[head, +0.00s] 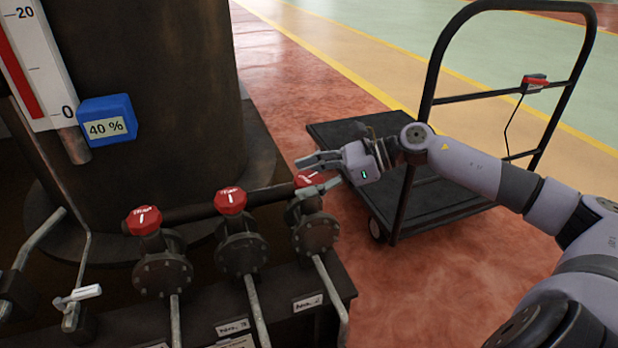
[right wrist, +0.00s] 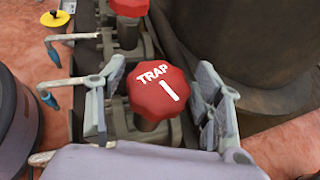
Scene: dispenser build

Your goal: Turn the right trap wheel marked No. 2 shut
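A red faceted trap wheel (head: 304,182) tops the rightmost of three flanged valves. In the right wrist view the wheel (right wrist: 158,92) shows the word TRAP and a white bar; no number can be read on it. My right gripper (head: 316,175) is at this wheel, with one finger on each side of it. The fingers are spread, and a narrow gap shows at the left finger; contact on the right is unclear. In the head view the gripper hides part of the wheel. My left gripper is not in view.
Two more red wheels, the middle one (head: 230,201) and the left one (head: 144,220), stand left. A dark tank (head: 160,100) with a gauge and a blue 40 % marker (head: 107,120) rises behind. A black cart (head: 340,130) stands beyond my right arm. Open floor lies behind.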

